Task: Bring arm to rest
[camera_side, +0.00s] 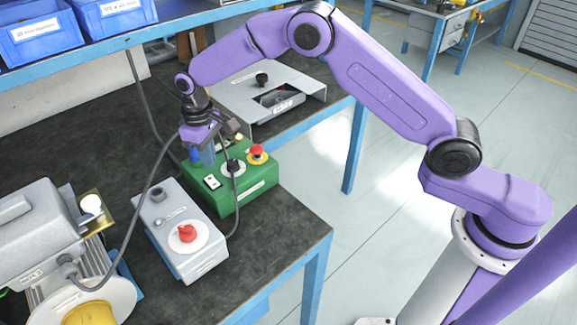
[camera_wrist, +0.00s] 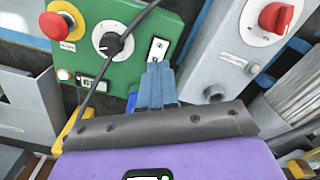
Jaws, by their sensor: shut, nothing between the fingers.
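My gripper (camera_side: 207,158) is over the green control box (camera_side: 246,188), on the left of its top face, with its blue fingers shut and nothing between them. In the wrist view, the fingertips (camera_wrist: 158,66) appear just below the white rocker switch (camera_wrist: 158,50) on the green box. I cannot tell whether they touch the box. The black knob (camera_wrist: 112,43) and red mushroom button (camera_wrist: 56,24) sit farther along that face. My arm is bent, reaching over the bench from the right.
A grey box (camera_side: 205,262) with a red rotary knob (camera_side: 187,233) stands beside the green box. A blower (camera_side: 40,240) is at the left. Dark cables run close to my gripper. A grey metal housing (camera_side: 230,100) lies behind, with blue bins (camera_side: 40,40) on a shelf.

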